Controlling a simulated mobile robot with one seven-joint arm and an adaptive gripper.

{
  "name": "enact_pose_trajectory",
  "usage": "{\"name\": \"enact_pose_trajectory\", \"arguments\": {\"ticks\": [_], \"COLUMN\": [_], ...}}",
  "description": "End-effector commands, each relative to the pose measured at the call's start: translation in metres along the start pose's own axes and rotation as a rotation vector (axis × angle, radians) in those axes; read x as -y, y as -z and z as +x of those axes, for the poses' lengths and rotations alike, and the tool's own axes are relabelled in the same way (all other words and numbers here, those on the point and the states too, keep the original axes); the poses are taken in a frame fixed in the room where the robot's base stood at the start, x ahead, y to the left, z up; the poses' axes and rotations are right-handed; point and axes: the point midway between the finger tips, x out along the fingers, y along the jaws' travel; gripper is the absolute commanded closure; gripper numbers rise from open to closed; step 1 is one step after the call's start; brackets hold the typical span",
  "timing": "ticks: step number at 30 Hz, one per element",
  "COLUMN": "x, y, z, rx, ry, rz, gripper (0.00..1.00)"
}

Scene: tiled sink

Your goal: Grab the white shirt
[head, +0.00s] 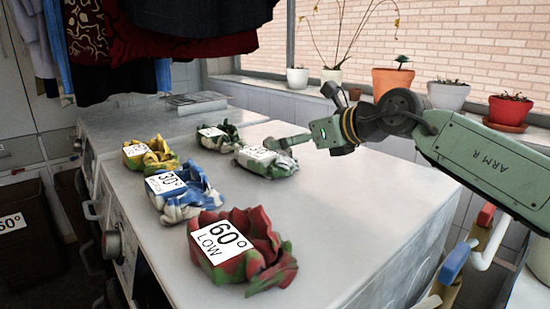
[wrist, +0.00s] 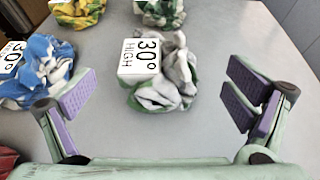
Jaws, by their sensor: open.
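The white shirt (wrist: 160,96) is a crumpled white-grey bundle with green patches and a label reading 30° HIGH. It lies on the white machine top and also shows in the head view (head: 280,168), at the right of the group of bundles. My gripper (head: 284,142) is open, just above and beside the white shirt in the head view. In the wrist view its purple-padded fingers stand wide apart, one at each side of the shirt's near end. Nothing is between the pads except the shirt beyond them. I cannot tell the exact height gap.
A blue-white bundle (head: 185,196) lies left of the shirt, a yellow-green one (head: 152,158) and a dark green-white one (head: 222,138) farther back. A red-green bundle (head: 245,255) lies in front. Potted plants (head: 393,82) line the windowsill. The machine top's right side is clear.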

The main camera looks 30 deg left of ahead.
Motion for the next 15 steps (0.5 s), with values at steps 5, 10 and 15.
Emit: {"name": "enact_pose_trajectory", "arguments": {"ticks": [5, 10, 15], "x": [-0.002, -0.002, -0.002], "y": [-0.003, -0.003, -0.008], "z": [0.030, 0.044, 0.063], "rx": [0.000, 0.002, 0.001], "ry": [-0.005, -0.005, -0.006], "rz": [0.000, 0.001, -0.001], "gripper": [0.03, 0.03, 0.03]}}
